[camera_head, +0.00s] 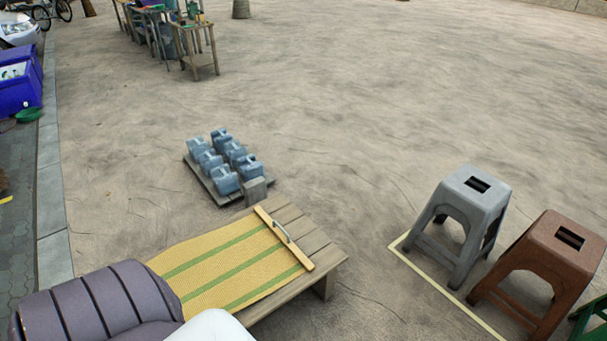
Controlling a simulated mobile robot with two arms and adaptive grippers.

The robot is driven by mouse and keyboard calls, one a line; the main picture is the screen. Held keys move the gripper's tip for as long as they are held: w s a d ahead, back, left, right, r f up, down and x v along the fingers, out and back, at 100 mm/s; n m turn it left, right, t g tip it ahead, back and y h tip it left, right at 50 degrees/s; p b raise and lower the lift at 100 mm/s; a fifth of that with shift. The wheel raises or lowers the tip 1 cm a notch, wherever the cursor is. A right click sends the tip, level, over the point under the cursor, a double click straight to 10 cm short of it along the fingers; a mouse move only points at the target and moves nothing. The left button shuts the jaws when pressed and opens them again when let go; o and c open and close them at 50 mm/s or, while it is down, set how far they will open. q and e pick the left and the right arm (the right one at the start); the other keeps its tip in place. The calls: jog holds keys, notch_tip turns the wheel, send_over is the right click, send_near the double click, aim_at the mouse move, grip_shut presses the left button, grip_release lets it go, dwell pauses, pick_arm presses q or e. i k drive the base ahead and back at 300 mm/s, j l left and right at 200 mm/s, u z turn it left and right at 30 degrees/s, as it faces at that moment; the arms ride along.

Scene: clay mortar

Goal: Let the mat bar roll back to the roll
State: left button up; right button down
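A yellow mat (218,264) with green stripes lies unrolled over a low slatted wooden platform (318,250). The light wooden mat bar (284,240) is at the mat's right end, with a curved metal handle (281,230) on it. The bar lies across the slats, some way in from the platform's right edge. The mat's left end passes behind a ribbed purple-grey thing (95,303), and no roll can be made out there.
Several blue-grey jerrycans (225,182) stand on a pallet (204,180) behind the platform. A grey stool (466,215) and a brown stool (548,265) stand at the right, by a pale ground line (445,291). Wooden tables (200,62) stand far back. The sandy ground between is open.

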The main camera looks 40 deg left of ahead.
aim_at(278, 230)
jog(key=i+u, duration=0.35)
jog(key=i+l+u, duration=0.2)
jog(key=i+u, duration=0.2)
jog(key=i+l+u, duration=0.35)
jog(key=i+j, duration=0.05)
jog(key=i, duration=0.05)
